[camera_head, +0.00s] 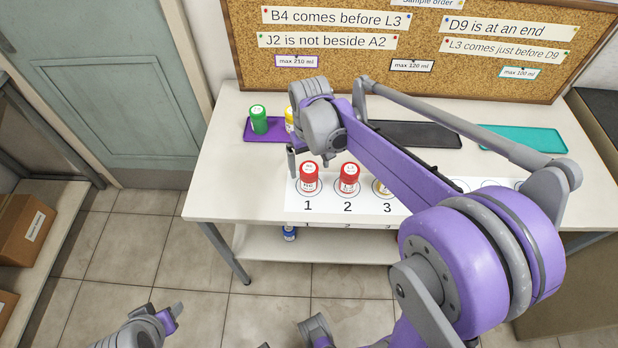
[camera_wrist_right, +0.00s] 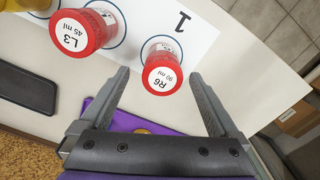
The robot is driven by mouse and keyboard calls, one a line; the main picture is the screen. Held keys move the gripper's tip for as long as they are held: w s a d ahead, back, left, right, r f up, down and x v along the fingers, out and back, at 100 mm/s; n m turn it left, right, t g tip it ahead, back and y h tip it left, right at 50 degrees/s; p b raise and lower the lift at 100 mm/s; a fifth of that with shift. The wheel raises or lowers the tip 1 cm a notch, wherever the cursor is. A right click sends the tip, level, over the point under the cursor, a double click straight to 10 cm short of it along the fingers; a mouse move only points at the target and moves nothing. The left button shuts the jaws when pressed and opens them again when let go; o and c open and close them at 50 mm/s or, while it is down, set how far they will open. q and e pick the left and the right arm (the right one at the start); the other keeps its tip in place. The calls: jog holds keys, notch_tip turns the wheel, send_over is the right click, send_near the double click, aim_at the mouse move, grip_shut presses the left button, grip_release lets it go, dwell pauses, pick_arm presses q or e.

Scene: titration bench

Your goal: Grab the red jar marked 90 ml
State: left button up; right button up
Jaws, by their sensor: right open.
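The red jar marked R6 90 ml (camera_wrist_right: 164,76) stands upright on spot 1 of the white numbered strip. It is also in the head view (camera_head: 309,176). My right gripper (camera_wrist_right: 158,75) is open, and its fingers point toward this jar, one on each side of it in the right wrist view. I cannot tell how far down they reach. In the head view the right hand is just behind the jar, partly covered by its own arm. A second red jar marked L3 45 ml (camera_wrist_right: 78,32) stands on spot 2 (camera_head: 349,177). A left arm part (camera_head: 150,325) shows at the bottom left.
A yellow jar (camera_head: 381,187) stands on spot 3. Behind the strip are a purple tray (camera_head: 252,128) with a green jar (camera_head: 258,119) and a yellow jar, a black tray (camera_head: 420,134) and a teal tray (camera_head: 530,139). A corkboard (camera_head: 350,75) stands at the back.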

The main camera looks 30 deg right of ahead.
notch_tip(320, 180, down, 5)
jog(key=shift+s+a+r, duration=0.1)
jog(key=shift+s+a, duration=0.05)
jog(key=c, duration=1.5)
